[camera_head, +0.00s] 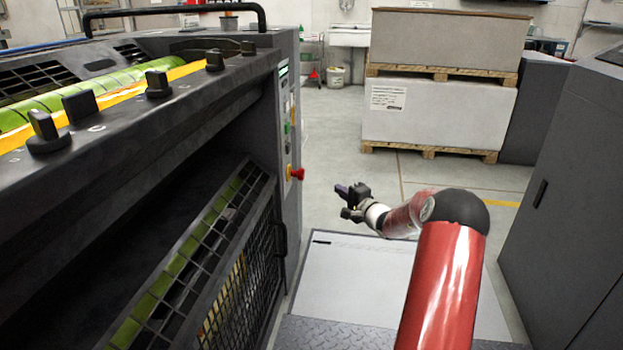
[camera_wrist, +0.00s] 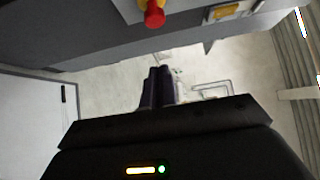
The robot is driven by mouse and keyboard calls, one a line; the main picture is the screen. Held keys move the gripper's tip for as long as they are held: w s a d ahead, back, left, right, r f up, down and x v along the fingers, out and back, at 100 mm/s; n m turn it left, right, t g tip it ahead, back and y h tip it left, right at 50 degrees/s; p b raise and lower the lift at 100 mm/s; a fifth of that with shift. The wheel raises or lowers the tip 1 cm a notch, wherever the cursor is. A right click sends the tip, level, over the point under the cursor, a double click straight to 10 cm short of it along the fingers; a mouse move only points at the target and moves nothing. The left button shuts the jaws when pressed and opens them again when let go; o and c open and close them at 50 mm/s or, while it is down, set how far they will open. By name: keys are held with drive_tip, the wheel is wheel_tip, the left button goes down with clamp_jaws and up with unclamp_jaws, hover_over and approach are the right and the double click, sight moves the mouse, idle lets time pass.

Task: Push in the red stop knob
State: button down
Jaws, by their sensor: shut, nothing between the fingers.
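The red stop knob (camera_head: 296,174) sticks out from the control panel on the end of the dark press, to the left of my gripper in the head view. In the wrist view the knob (camera_wrist: 154,15) is at the top centre, on a yellow base, beyond the fingertips. My gripper (camera_head: 341,189) is shut and empty, with a clear gap between it and the knob. In the wrist view its two dark fingers (camera_wrist: 158,72) lie together and point toward the panel side.
The press's control panel (camera_head: 284,110) carries other buttons above the knob. A light platform (camera_head: 350,275) lies on the floor below my arm. Boxed pallets (camera_head: 435,112) stand at the back, and a grey cabinet (camera_head: 575,190) stands at the right. Open floor lies behind my gripper.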

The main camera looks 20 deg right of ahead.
sight(303, 176)
drive_tip(key=w+a+p, duration=0.1)
drive_tip(key=w+a, duration=0.4)
drive_tip(key=w, duration=0.6)
drive_tip(key=shift+p, duration=0.35)
drive_tip(key=shift+w+a, duration=0.15)
drive_tip(key=w+a+b, duration=0.1)
drive_tip(key=b, duration=0.2)
drive_tip(key=shift+a, duration=0.3)
drive_tip(key=shift+b, duration=0.35)
